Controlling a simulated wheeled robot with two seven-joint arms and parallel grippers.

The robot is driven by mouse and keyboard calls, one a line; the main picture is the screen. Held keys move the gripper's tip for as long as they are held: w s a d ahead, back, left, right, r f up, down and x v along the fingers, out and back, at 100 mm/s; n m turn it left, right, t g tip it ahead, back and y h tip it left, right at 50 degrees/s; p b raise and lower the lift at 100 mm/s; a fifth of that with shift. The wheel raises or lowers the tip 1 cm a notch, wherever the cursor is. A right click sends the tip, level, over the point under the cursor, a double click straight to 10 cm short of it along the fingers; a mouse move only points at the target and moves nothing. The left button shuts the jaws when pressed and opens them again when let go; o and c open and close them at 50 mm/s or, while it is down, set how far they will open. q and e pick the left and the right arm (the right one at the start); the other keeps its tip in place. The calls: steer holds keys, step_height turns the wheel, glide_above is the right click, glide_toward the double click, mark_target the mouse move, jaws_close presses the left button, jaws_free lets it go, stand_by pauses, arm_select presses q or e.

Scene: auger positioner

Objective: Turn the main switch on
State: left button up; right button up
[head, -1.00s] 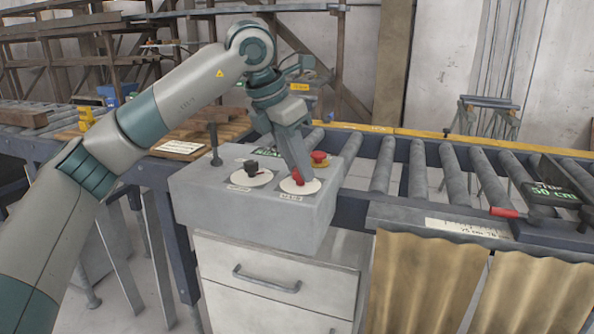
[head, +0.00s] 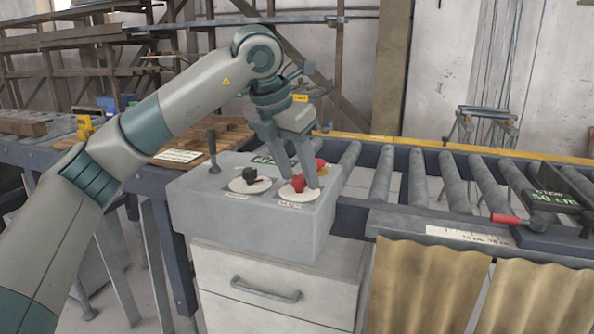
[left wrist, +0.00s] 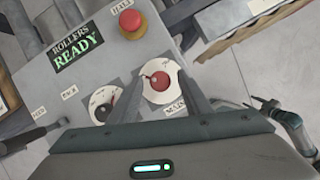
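The main switch is a red knob (head: 298,183) on a white round plate, on top of the grey control box (head: 250,222). In the left wrist view the red knob (left wrist: 160,81) sits above a label that reads MAIN, and its narrow end points to the left. My left gripper (head: 301,184) is open, pointing down, with one finger on each side of the red knob. The left wrist view shows the two fingers (left wrist: 164,88) apart around the knob; whether they touch it I cannot tell.
A black knob (head: 250,174) on its own white plate is left of the red knob. A red push button (left wrist: 130,20) and a green ROLLERS READY display (left wrist: 78,50) are behind it. A black lever (head: 212,150) stands at the box's left. A roller conveyor (head: 418,180) runs right.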

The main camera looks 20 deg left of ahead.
stand_by(0.3)
arm_select(q)
steer(key=v, duration=1.7)
steer(key=shift+s+r, duration=0.15)
arm_select(e)
steer(key=shift+s+d, duration=0.3)
steer(key=shift+d, duration=0.1)
steer(key=shift+w, duration=0.1)
